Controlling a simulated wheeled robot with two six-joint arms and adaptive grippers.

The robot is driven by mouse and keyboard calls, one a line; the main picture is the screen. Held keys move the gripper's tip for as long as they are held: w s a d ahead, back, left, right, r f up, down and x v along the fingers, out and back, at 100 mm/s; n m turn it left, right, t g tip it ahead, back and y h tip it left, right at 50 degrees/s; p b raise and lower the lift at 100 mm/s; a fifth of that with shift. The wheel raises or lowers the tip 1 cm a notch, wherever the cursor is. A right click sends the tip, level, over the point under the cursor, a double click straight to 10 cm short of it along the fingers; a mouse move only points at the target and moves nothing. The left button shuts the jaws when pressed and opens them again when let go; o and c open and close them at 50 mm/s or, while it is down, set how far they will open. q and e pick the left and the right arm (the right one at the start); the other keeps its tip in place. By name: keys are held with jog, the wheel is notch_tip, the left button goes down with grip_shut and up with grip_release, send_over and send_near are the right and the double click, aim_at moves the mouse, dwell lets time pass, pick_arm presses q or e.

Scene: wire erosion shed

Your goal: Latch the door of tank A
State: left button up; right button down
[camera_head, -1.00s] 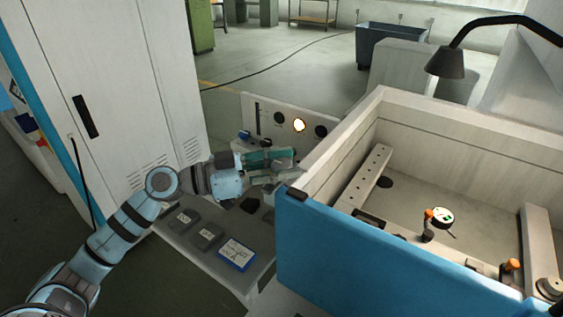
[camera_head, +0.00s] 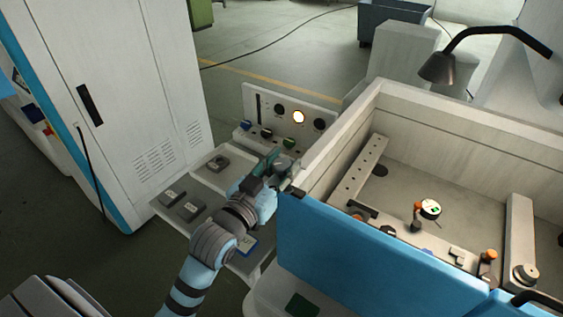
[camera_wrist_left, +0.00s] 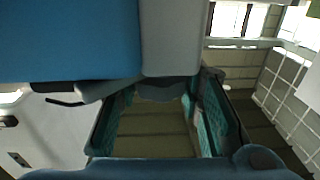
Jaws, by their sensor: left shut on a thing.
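The tank (camera_head: 335,148) is an open-topped pale box at the right of the head view. Its blue door (camera_head: 375,250) stands upright across the front, and its left end meets the tank's front left corner. A small dark latch part (camera_head: 298,192) sits at that corner. My left gripper (camera_head: 283,172) is at the corner, just outside the tank's left wall, shut on what seems to be the latch, which its fingers mostly hide. In the left wrist view the teal finger pads flank a grey piece (camera_wrist_left: 165,90) beside the blue door (camera_wrist_left: 70,40). My right gripper is not shown.
A control panel (camera_head: 290,112) with a lit lamp stands behind the gripper. A grey shelf (camera_head: 165,200) with small dark blocks lies left of it. A tall white cabinet (camera_head: 120,110) is at the left. A black lamp (camera_head: 440,66) overhangs the tank.

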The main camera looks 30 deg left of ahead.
pick_arm(q)
jog(key=shift+n+y, duration=0.5)
jog(key=shift+y, duration=0.3)
jog(key=o, duration=1.2)
